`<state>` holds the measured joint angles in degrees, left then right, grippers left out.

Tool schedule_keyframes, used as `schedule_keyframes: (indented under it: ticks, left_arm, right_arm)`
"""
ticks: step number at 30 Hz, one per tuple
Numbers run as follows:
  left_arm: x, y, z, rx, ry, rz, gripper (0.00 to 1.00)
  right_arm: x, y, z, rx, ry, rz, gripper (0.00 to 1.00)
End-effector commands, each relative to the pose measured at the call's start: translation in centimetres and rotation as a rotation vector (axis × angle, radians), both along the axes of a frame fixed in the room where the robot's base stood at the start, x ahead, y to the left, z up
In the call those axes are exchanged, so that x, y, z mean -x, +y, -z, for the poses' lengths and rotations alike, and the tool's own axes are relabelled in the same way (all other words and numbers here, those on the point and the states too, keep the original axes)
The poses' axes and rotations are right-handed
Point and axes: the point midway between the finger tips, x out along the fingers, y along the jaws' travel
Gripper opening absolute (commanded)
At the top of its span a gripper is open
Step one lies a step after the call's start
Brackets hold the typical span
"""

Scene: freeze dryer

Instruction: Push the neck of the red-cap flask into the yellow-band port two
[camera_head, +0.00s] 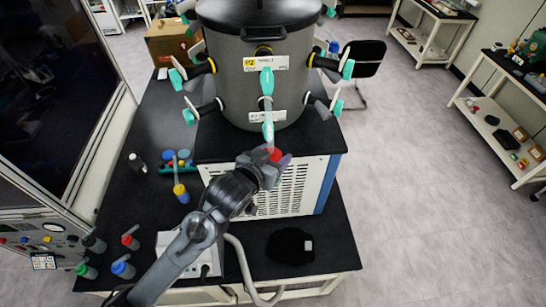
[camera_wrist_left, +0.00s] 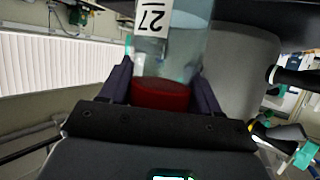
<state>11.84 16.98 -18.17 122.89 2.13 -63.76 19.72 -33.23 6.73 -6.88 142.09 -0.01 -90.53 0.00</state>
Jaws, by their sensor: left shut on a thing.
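My left gripper (camera_head: 272,164) is shut on the red-cap flask, in front of the dryer's white-panelled base. The red cap (camera_head: 275,154) shows between the fingers. In the left wrist view the gripper (camera_wrist_left: 160,92) grips around the red cap (camera_wrist_left: 161,94), and the clear flask body (camera_wrist_left: 178,45) with a "27" label extends away from it. The grey drum (camera_head: 262,45) carries several ports with teal handles. Yellow bands show on an upper left port (camera_head: 210,66) and an upper right port (camera_head: 313,61). Port numbers are too small to read surely. My right gripper is out of view.
The black bench (camera_head: 150,125) holds a teal rack (camera_head: 178,165), a yellow-cap bottle (camera_head: 181,193) and several other capped bottles on the left. A black object (camera_head: 290,246) lies at the front right. Teal handles project around the drum. The floor on the right is open.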

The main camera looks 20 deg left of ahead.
Motion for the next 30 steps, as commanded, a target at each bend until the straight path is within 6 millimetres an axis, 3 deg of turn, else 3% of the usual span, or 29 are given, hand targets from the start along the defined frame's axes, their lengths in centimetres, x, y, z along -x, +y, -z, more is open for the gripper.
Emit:
schedule_keyframes:
  ticks: [28,29,30]
  left_arm:
    - [-0.64,0.46,-1.13,0.004,-0.011,-0.003,0.08]
    - [-0.62,0.45,-1.09,0.004,-0.011,-0.003,0.67]
    - [-0.62,0.45,-1.08,0.003,-0.011,-0.003,0.73]
  right_arm:
    - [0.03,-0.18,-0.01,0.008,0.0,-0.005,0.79]
    - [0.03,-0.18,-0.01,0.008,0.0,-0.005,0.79]
    - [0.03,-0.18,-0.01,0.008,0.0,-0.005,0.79]
